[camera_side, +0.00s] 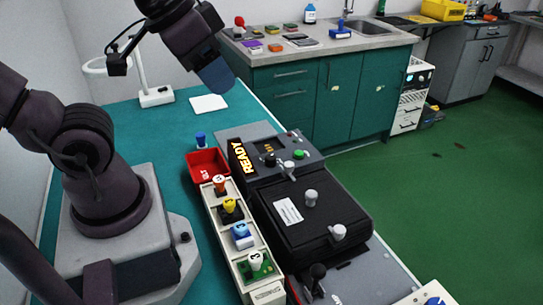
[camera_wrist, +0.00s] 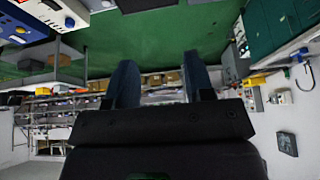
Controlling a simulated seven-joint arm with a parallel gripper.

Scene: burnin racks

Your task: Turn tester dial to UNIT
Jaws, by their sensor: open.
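The tester (camera_side: 275,180) is a dark grey box on the teal bench in the side view, with an upright display lit "READY" (camera_side: 243,157). A small black knob (camera_side: 270,159) on its top panel looks like the dial; its pointer direction and markings are too small to read. My gripper (camera_side: 217,82) hangs high above the bench, up and left of the tester, touching nothing. In the wrist view its two blue-grey fingers (camera_wrist: 161,82) stand apart with nothing between them. That view faces out across the room; the tester's dial cannot be made out there.
On the tester are a green button (camera_side: 299,154), a grey-tipped lever (camera_side: 289,168) and a black lid with knobs (camera_side: 311,197). A beige rack (camera_side: 268,293) with several coloured-topped pieces stands left of it, near a red bin (camera_side: 204,168). A white pad (camera_side: 208,103) lies behind.

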